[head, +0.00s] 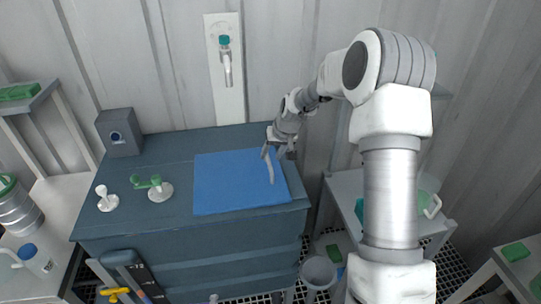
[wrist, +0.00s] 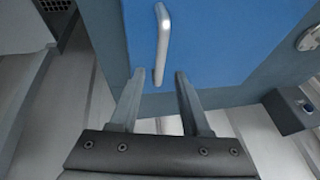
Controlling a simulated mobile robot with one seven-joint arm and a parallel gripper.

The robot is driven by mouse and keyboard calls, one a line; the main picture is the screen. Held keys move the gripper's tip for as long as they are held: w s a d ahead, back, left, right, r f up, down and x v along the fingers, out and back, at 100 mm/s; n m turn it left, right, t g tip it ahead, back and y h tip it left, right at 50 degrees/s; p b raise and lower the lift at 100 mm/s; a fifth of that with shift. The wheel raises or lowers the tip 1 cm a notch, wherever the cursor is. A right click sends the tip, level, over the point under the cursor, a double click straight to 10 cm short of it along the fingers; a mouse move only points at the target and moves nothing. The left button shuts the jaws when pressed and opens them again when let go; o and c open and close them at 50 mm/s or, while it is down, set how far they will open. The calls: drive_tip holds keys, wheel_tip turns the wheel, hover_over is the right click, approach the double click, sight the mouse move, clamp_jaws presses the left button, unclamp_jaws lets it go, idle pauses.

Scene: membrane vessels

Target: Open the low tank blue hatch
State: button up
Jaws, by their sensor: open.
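The blue hatch (head: 232,187) lies flat, looking closed, on top of the low dark blue-grey tank (head: 180,245). Its pale grey bar handle (head: 270,170) is near the hatch's right side. In the wrist view the blue hatch (wrist: 205,45) fills the upper middle, and the handle (wrist: 163,40) runs upward from between the fingertips. My gripper (head: 279,148) is over the hatch's upper right part, by the handle's far end. In the wrist view my gripper (wrist: 157,76) is open, with one finger on each side of the handle's near end. I cannot tell whether they touch.
A green-handled valve (head: 155,188) and a white knob (head: 106,199) stand on the tank top left of the hatch. A grey box (head: 119,132) stands at its back left corner. Side tables flank the tank.

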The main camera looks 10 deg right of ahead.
drive_tip(key=shift+x, duration=1.05)
clamp_jaws()
idle(0.7)
